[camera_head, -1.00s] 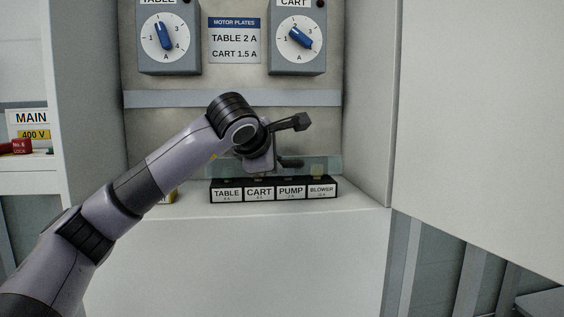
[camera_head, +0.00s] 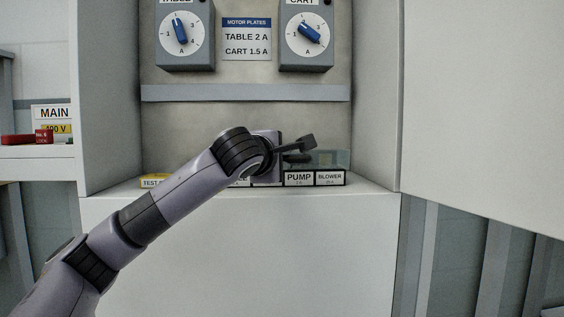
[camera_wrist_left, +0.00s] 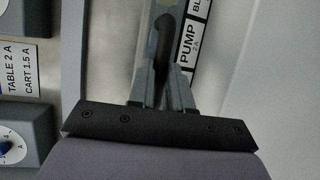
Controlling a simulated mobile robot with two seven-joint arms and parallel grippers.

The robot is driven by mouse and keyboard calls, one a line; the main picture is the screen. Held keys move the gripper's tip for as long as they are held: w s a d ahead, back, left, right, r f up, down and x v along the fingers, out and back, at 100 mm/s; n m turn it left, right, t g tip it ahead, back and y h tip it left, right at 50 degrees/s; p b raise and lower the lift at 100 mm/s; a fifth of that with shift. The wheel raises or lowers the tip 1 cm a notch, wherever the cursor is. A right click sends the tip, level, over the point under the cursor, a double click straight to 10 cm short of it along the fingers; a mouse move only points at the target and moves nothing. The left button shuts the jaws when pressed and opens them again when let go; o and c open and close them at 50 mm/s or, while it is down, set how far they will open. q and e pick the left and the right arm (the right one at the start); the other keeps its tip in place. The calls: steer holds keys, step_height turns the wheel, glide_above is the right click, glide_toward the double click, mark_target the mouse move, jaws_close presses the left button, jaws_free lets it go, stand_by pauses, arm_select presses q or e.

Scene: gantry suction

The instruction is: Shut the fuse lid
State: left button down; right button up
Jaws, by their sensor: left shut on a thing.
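The fuse lid (camera_head: 338,158) is a clear greenish panel standing up above and behind the fuse block's labelled front, so it looks raised. Its left part is hidden by my arm. On the fuse block, the PUMP and BLOWER labels (camera_head: 315,178) are readable; my wrist covers most of the others. My left gripper (camera_head: 303,158) is at the lid, above the PUMP label, and looks shut on the lid; the grip itself is hard to see. The left wrist view shows the fingers (camera_wrist_left: 164,75) close together, beside the PUMP label. My right gripper is not in view.
The block sits on a shelf in a pale cabinet recess. Above are two blue-knob dials (camera_head: 181,30) (camera_head: 308,34) and a motor plates sign (camera_head: 246,39). A yellow label (camera_head: 154,181) is left of the block. A big white panel (camera_head: 480,110) bounds the right side.

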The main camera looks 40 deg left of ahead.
arm_select(q)
step_height(320, 180, down, 2)
steer(key=shift+w+f+g, duration=0.15)
steer(key=shift+f+g, duration=0.1)
steer(key=shift+g, duration=0.15)
steer(key=c, duration=1.1)
jaws_free()
steer(key=shift+a, duration=0.1)
steer(key=shift+o, duration=0.2)
steer(key=shift+s, duration=0.2)
steer(key=p+v, duration=0.1)
steer(key=v, duration=0.6)
steer(key=shift+r, duration=0.35)
